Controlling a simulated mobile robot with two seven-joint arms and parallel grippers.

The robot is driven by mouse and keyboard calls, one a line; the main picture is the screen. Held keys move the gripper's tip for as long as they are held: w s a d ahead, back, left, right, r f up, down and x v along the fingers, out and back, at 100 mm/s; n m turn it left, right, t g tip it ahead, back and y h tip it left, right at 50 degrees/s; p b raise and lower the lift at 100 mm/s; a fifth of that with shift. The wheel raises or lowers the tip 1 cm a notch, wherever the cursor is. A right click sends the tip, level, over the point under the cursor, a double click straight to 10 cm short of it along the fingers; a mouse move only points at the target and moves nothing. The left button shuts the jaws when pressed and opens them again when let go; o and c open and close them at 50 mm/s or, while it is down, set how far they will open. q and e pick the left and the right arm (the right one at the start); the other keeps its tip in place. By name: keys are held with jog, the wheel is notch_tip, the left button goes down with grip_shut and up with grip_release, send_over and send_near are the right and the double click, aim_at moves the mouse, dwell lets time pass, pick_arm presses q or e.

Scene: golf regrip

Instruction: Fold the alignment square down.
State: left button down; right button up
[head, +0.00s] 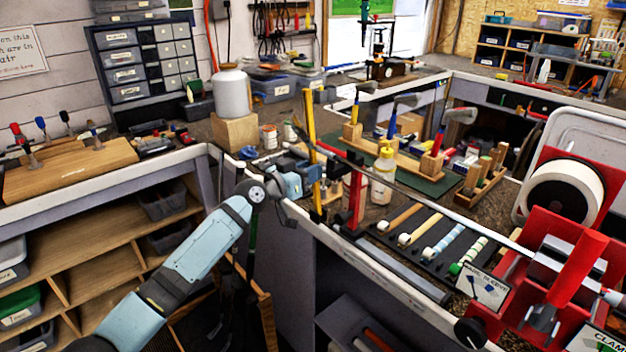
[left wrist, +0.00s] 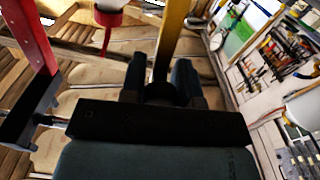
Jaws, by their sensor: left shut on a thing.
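The alignment square appears to be the yellow bar (head: 310,120), which stands nearly upright at the bench's front edge. It also shows in the left wrist view (left wrist: 172,35), rising from between the two dark fingers. My left gripper (head: 309,178) is at the lower part of this bar, reaching in from the left. In the left wrist view my gripper (left wrist: 162,82) is shut on the bar. The bar's lower end and pivot are partly hidden. A golf shaft (head: 450,212) runs beside it toward the right. My right gripper is not visible.
A red post (head: 355,200) stands close to the right of my gripper. A red clamp (head: 575,275) is at the right. A white jug (head: 231,92) stands behind.

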pick_arm(q)
jog(key=w+a+f+n+b, duration=0.2)
jog(key=w+a+n+b, duration=0.2)
jog(key=n+b, duration=0.1)
jog(key=shift+f+b, duration=0.15)
jog(key=shift+b, duration=0.25)
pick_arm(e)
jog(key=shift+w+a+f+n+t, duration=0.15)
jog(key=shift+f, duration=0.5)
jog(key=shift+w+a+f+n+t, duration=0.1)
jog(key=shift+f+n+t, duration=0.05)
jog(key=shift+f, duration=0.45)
pick_arm(q)
jog(key=shift+n, duration=0.3)
jog(key=c, duration=0.9)
grip_release()
jog(key=shift+a, duration=0.1)
jog(key=shift+o, duration=0.2)
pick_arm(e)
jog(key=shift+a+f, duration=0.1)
